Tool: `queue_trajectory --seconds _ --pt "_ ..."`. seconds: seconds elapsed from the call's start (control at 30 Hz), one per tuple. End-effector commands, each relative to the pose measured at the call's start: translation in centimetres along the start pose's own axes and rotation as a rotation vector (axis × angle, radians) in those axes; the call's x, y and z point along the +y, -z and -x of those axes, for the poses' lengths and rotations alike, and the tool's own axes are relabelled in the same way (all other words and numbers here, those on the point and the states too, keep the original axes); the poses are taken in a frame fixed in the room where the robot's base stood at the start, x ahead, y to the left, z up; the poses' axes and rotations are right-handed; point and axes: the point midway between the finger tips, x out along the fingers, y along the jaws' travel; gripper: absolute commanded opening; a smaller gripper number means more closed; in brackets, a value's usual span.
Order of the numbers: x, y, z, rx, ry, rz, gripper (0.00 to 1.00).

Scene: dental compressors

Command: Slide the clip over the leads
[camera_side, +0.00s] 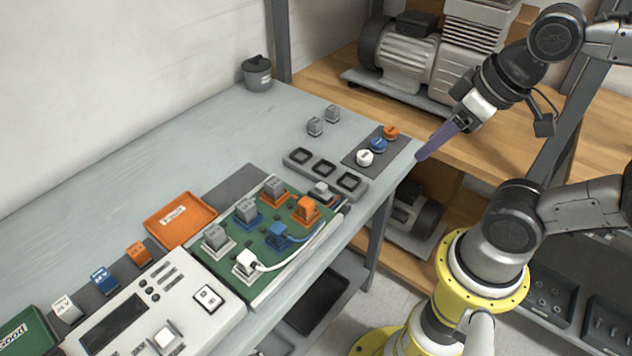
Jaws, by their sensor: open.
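My gripper (421,156) hangs at the table's right edge, with its long purple fingers pointing down and left. It is open, with nothing seen between the fingers, and is well apart from the green board (262,277). On the board, a white lead (285,263) runs from a white plug (246,263) and a blue lead (304,238) runs from a blue plug (279,235), both toward the board's right edge. An orange plug (306,209) sits behind them. A small grey piece (321,192) lies near the dark three-pocket holder; I cannot tell whether it is the clip.
The three-pocket holder (337,166) and a dark mat with white, blue and orange round pieces (377,144) stand at the right. An orange tray (180,219) and a pale control box (205,275) are left. The back-left tabletop is clear.

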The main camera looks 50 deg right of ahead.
Motion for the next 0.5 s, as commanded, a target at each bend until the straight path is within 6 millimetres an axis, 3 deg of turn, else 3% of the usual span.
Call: queue_trajectory --seconds 0.03,0.27,0.5 --pt "0.0 0.6 0.9 0.005 0.001 -0.004 0.43" --pt "-0.2 5.8 4.0 -0.085 0.006 -0.016 0.01" --pt "-0.6 11.6 4.1 -0.217 0.010 -0.021 0.00"
